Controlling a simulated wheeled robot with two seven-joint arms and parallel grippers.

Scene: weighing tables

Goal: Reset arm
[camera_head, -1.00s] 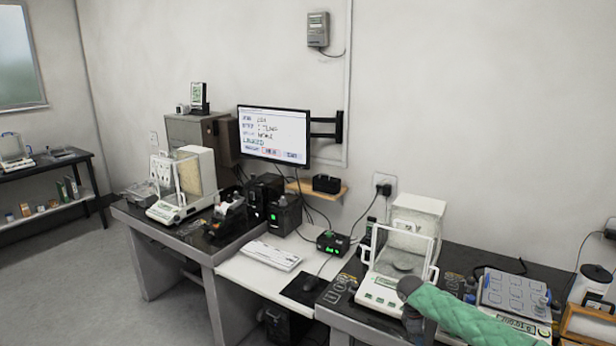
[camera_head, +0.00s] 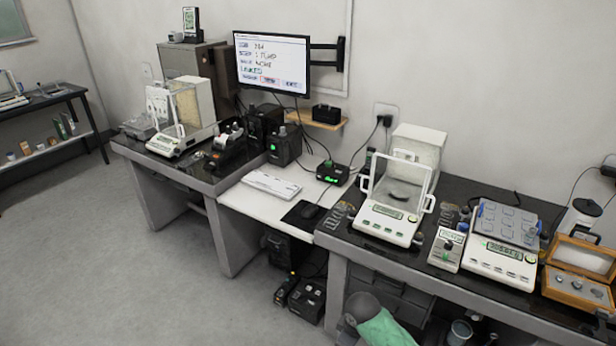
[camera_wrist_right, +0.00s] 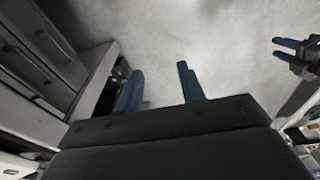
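My right gripper (camera_wrist_right: 160,70) shows in the right wrist view with its two blue fingers apart and nothing between them. It hangs over bare grey floor, beside a drawer unit. My left gripper (camera_wrist_right: 280,48) is at the right edge of that view, with its blue fingers a little apart and nothing seen between them. In the head view neither gripper shows.
The right dark bench (camera_head: 450,290) holds a glass-doored balance (camera_head: 390,222), a flat scale (camera_head: 503,262) and a wooden weight box (camera_head: 580,290). A keyboard (camera_head: 272,184) lies on the white desk. Another balance (camera_head: 180,140) stands on the left bench. The left floor is clear.

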